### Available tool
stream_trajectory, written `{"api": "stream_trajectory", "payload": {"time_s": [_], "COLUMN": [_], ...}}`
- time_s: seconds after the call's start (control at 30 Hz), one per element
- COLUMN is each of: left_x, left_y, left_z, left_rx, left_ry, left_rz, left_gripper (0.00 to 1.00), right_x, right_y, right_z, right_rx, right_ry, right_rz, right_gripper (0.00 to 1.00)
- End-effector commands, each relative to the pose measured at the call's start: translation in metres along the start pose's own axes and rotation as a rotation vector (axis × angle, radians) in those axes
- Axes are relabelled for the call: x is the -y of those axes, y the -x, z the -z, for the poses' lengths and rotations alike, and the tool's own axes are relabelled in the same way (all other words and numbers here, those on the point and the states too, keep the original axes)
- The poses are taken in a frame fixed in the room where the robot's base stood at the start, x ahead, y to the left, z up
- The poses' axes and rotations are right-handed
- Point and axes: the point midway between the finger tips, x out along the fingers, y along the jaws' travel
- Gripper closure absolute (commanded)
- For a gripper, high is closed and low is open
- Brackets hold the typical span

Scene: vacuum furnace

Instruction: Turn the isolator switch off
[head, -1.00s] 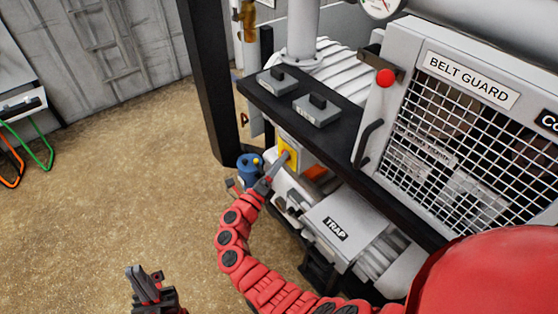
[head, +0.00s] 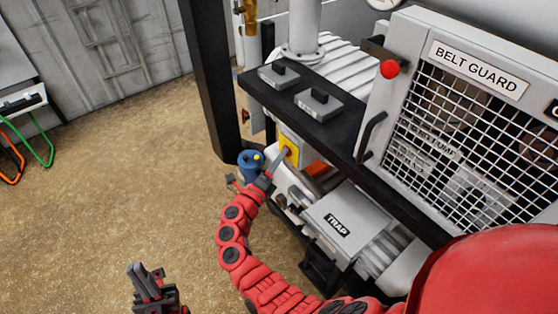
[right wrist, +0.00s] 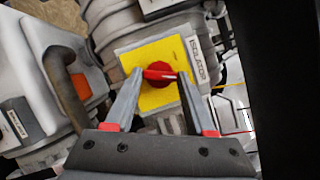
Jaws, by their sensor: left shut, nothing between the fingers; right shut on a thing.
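The isolator switch is a red rotary knob (right wrist: 160,74) on a yellow plate (right wrist: 152,50), with an "ISOLATOR" label (right wrist: 201,59) beside it in the right wrist view. The knob's bar lies roughly level across that picture. My right gripper (right wrist: 160,76) is shut on the knob, one finger at each end of the bar. In the head view the yellow plate (head: 290,145) shows below the black shelf, and my right gripper (head: 280,158) reaches it; the knob is mostly hidden there. My left gripper (head: 139,272) is shut and empty at the lower left, far from the switch.
A black shelf (head: 335,130) with two grey switch boxes sits above the plate. The mesh belt guard (head: 470,140) stands to the right. A grey trap box (head: 340,218) lies below, and a blue part (head: 249,163) sits left of the plate.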

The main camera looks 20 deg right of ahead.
Motion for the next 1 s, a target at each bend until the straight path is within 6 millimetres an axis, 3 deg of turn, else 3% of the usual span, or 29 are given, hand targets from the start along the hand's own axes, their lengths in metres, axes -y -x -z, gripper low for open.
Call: {"api": "stream_trajectory", "payload": {"time_s": [0.1,0.23,0.7,1.0], "left_x": [0.0,0.0,0.003,0.005], "left_y": [0.007,0.0,-0.067,-0.093], "left_z": [-0.001,0.0,0.011,0.016], "left_rx": [0.0,0.0,0.0,0.0], "left_ry": [0.0,0.0,0.0,0.0], "left_rz": [0.0,0.0,0.0,0.0], "left_gripper": [1.0,1.0,1.0,1.0], "right_x": [-0.002,0.003,0.011,0.011], "right_y": [-0.001,-0.002,-0.002,-0.003], "right_z": [0.005,0.002,-0.004,-0.004], "right_rx": [-0.01,-0.008,0.0,0.0], "right_ry": [0.066,0.159,0.569,0.77], "right_rz": [-0.03,-0.069,-0.239,-0.319], "right_gripper": [1.0,1.0,1.0,1.0]}}
